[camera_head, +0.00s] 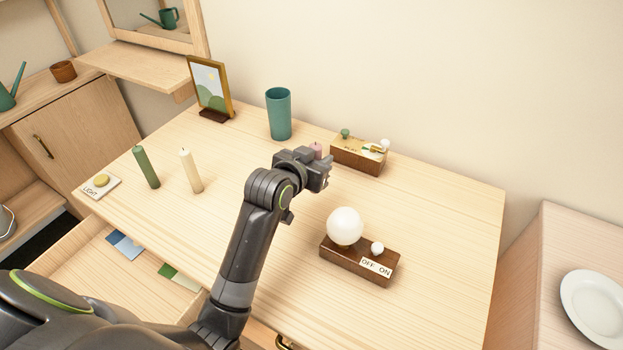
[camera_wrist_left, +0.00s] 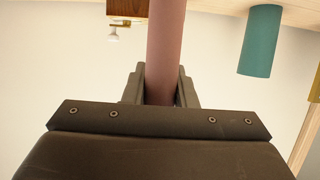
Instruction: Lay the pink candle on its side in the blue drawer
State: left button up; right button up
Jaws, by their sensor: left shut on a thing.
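The pink candle (camera_wrist_left: 166,45) is upright between the fingers of my left gripper (camera_wrist_left: 162,88), which is shut on it. In the head view only the candle's pink top (camera_head: 316,147) shows beyond my left gripper (camera_head: 320,170); the gripper hides the rest. I cannot tell whether its base touches the table. An open drawer (camera_head: 75,262) is at the table's front left. Inside it lie a blue two-tone card (camera_head: 125,245) and a green and pale card (camera_head: 178,277). My arm hides part of the drawer. My right gripper is not in view.
A green candle (camera_head: 146,167) and a cream candle (camera_head: 191,171) stand on the table (camera_head: 440,205) at the left. A teal cup (camera_head: 279,115), a picture frame (camera_head: 210,88) and a wooden box (camera_head: 358,155) are behind. A globe lamp (camera_head: 345,226) stands to the right.

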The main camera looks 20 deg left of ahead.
pick_arm(q)
jog(key=shift+f, duration=0.95)
notch_tip(320, 180, down, 2)
jog(key=shift+f, duration=0.75)
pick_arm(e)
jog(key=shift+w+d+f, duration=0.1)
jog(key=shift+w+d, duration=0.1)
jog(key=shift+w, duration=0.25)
pick_arm(q)
jog(key=shift+f, duration=0.2)
jog(key=o, duration=1)
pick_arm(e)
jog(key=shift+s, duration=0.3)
